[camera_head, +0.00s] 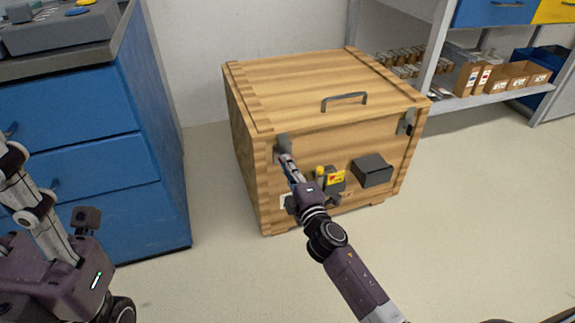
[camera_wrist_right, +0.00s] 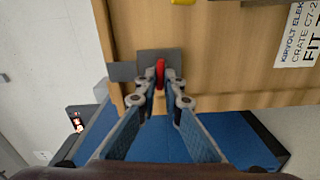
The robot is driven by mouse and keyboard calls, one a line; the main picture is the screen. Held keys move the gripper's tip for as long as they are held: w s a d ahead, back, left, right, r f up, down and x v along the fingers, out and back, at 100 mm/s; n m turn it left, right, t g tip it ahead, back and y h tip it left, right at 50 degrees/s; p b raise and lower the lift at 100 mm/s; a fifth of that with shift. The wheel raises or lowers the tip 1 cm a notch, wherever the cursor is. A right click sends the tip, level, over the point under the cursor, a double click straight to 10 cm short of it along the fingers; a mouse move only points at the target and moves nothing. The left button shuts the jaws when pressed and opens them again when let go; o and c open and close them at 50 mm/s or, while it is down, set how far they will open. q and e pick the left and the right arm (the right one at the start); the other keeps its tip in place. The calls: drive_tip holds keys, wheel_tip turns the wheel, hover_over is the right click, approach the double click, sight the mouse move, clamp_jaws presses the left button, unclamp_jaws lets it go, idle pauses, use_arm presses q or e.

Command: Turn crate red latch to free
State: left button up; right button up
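The wooden crate (camera_head: 320,90) stands on the floor, its lid shut. A grey metal latch (camera_head: 283,143) sits on its front at the upper left corner, and a second latch (camera_head: 406,123) is at the upper right. My right gripper (camera_head: 285,156) is at the left latch. In the right wrist view the latch's red lever (camera_wrist_right: 160,73) stands between the fingertips of my right gripper (camera_wrist_right: 161,82), which look closed in on it. The grey latch plate (camera_wrist_right: 150,58) lies behind. In the head view the red lever is hidden. My left arm shows at the lower left; its fingertips are not visible.
A blue drawer cabinet (camera_head: 150,130) stands left, a shelf (camera_head: 490,98) back right. The floor to the right is clear.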

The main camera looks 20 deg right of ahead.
drive_tip(key=o, duration=0.4)
drive_tip(key=s, duration=1.2)
drive_tip(key=shift+d, duration=0.15)
